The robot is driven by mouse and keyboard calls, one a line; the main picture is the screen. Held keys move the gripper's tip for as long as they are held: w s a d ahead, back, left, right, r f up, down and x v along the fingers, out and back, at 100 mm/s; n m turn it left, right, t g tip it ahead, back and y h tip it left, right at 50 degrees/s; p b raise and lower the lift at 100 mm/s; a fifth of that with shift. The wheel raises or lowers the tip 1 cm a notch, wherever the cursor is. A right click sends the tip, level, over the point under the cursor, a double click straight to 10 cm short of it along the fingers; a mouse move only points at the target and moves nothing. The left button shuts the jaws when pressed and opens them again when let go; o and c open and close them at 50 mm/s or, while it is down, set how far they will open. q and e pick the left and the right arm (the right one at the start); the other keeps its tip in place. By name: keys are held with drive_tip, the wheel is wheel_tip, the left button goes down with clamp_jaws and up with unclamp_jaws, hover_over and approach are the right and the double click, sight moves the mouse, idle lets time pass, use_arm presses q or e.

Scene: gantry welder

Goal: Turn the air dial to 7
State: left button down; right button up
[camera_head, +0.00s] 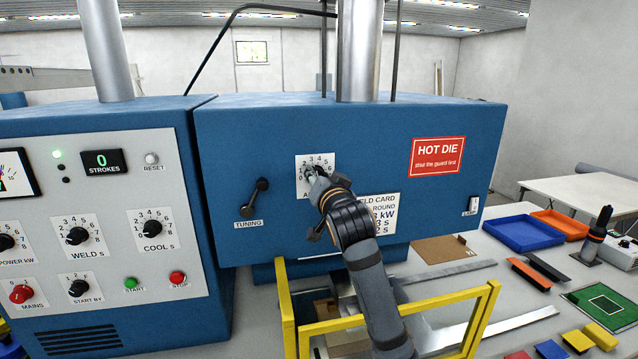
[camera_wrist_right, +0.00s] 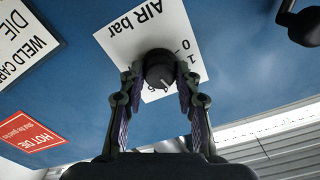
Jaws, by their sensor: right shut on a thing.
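The air dial (camera_wrist_right: 160,68) is a small dark knob on a white AIR bar plate (camera_wrist_right: 120,42), which is upside down in the wrist view. In the head view, the plate (camera_head: 301,160) is on the front of the blue welder head, with the dial mostly hidden by my right gripper (camera_head: 316,174). My right gripper (camera_wrist_right: 159,78) is shut on the dial, one finger on each side. A light pointer mark shows on the knob, but I cannot tell its number. Several plate numbers are hidden behind the fingers. My left gripper is not in view.
A black TUNING lever (camera_head: 254,197) sticks out left of the dial. A white weld card (camera_head: 384,215) and a red HOT DIE sign (camera_head: 437,156) are to its right. A yellow guard frame (camera_head: 392,321) stands below. The control panel (camera_head: 105,210) is at left.

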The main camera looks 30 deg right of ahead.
drive_tip(key=shift+f+m+b, duration=0.15)
drive_tip(key=shift+m+b, duration=4.05)
drive_tip(key=shift+m, duration=1.7)
drive_tip(key=shift+f+m+b, duration=0.15)
drive_tip(key=shift+m+b, duration=4)
drive_tip(key=shift+m, duration=1.75)
drive_tip(key=o, duration=1.2)
drive_tip(key=shift+c, duration=0.2)
